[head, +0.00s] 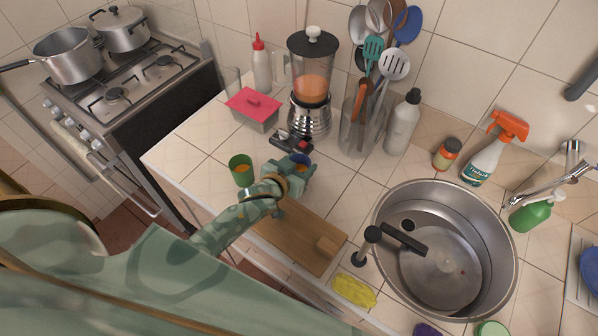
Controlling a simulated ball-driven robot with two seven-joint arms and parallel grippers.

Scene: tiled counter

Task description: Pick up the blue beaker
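The blue beaker (301,158) stands on the tiled counter in front of the blender. Only its dark blue rim and upper part show; the rest is hidden by my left gripper. My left gripper (299,169), pale green, reaches in from the left and is right at the beaker. I cannot tell whether its fingers touch the beaker or have closed on it. My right gripper is not in view.
A green cup (241,170) stands left of my gripper. A blender (311,88) and a utensil holder (357,125) stand behind. A wooden board (297,238) lies in front. The sink (445,250) is at the right, a red-lidded box (253,108) at the left.

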